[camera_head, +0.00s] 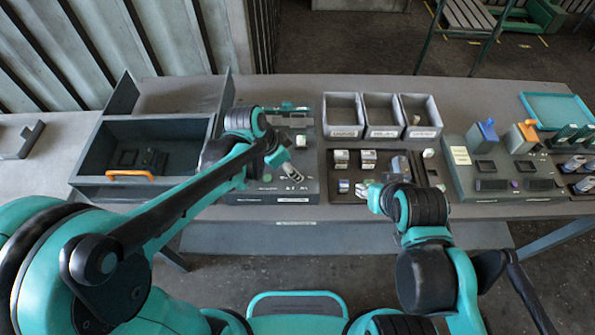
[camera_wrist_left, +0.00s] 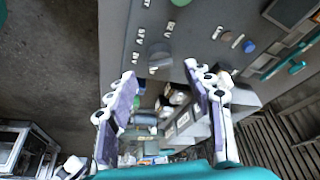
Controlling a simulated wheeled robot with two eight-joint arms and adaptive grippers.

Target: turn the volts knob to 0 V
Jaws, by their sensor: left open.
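A grey panel box (camera_head: 245,197) stands on the table under my left gripper. In the left wrist view, a round grey knob (camera_wrist_left: 160,55) sits on the grey panel (camera_wrist_left: 205,18) among small white labels. A blue knob (camera_wrist_left: 249,46) and a green button (camera_wrist_left: 181,2) also show. My left gripper (camera_wrist_left: 165,110) is open, its fingers apart with nothing clearly between them; it also shows above the panel (camera_head: 280,160). My right gripper (camera_head: 377,197) is over the dark tray of parts; its jaws are unclear.
A dark bin with an orange handle (camera_head: 130,174) stands to the left. Three grey bins (camera_head: 383,133) stand at the back middle. A dark tray (camera_head: 335,170) holds small parts. A second grey box (camera_head: 460,180) with blue and orange parts is on the right.

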